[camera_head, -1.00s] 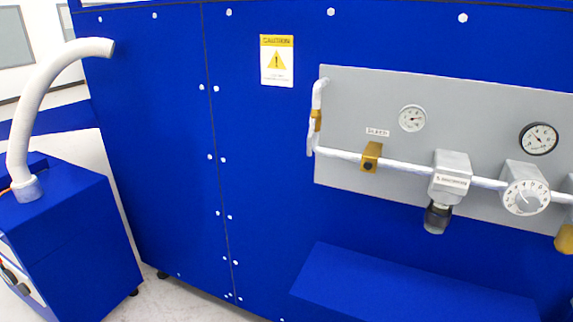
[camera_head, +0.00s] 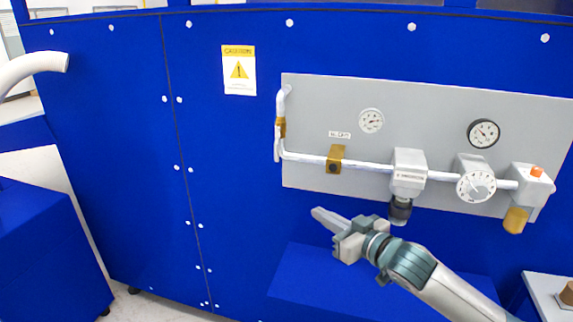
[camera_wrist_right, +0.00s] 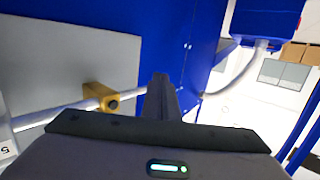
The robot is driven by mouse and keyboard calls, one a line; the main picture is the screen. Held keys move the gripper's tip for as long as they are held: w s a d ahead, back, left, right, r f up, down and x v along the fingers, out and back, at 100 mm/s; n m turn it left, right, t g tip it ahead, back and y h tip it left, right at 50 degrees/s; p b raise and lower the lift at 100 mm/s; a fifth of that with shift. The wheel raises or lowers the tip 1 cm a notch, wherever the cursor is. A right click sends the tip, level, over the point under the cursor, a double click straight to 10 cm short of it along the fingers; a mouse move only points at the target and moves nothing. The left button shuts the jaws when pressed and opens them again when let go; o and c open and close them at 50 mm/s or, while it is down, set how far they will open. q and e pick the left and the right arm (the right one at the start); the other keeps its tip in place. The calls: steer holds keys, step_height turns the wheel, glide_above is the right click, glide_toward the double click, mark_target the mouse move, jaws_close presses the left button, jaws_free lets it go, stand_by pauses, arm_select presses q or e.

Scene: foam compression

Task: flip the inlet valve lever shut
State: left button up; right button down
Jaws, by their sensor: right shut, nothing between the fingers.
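A grey panel (camera_head: 540,115) on the blue machine carries a white pipe (camera_head: 305,157). At its left end is a vertical stretch with a brass fitting (camera_head: 281,127) and a thin white piece beside it; I cannot tell surely whether this is the inlet valve lever. A brass block (camera_head: 336,159) sits on the horizontal run under a small label I cannot read; it also shows in the right wrist view (camera_wrist_right: 101,97). My right gripper (camera_head: 318,213) is shut and empty, below the brass block and apart from the pipe. Its fingers (camera_wrist_right: 161,82) point ahead in the wrist view. My left gripper is not in view.
Farther right on the pipe are a grey regulator (camera_head: 408,170), a white dial (camera_head: 476,187) and a unit with an orange button (camera_head: 536,171). Two gauges (camera_head: 371,121) (camera_head: 484,133) sit above. A blue ledge (camera_head: 300,275) juts out below.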

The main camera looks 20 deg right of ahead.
mark_target(278, 155)
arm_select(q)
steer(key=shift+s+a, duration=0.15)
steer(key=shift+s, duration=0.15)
arm_select(e)
step_height(278, 155, up, 10)
steer(key=t+y, duration=0.1)
steer(key=shift+f+n+y, duration=0.15)
steer(key=shift+n+y, duration=0.25)
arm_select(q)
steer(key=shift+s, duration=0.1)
arm_select(e)
steer(key=shift+w+d, duration=0.1)
